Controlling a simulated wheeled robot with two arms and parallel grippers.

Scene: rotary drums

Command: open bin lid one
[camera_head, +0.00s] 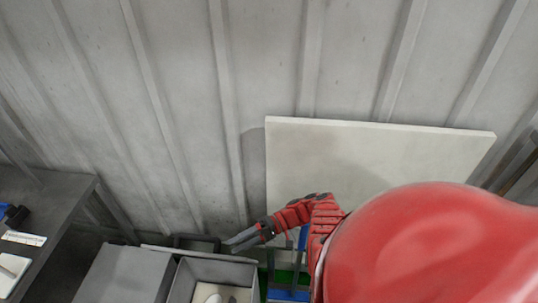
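A grey bin with a flat grey top (125,274) stands at the bottom left. Beside it on the right is an open grey bin (217,270) with pale items inside. Which one is bin one I cannot tell. My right gripper (230,244) reaches in from the right on a red arm. Its grey fingers point left, near the back edge of the open bin and a dark frame-like part (197,242). Contact and finger gap are too small to tell. My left gripper is out of view.
A large pale panel (340,160) stands upright against the corrugated metal wall (180,90). A dark table (55,205) with small items is at the left. Green and blue parts (288,295) show below the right arm. A large red shape of mine hides the lower right.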

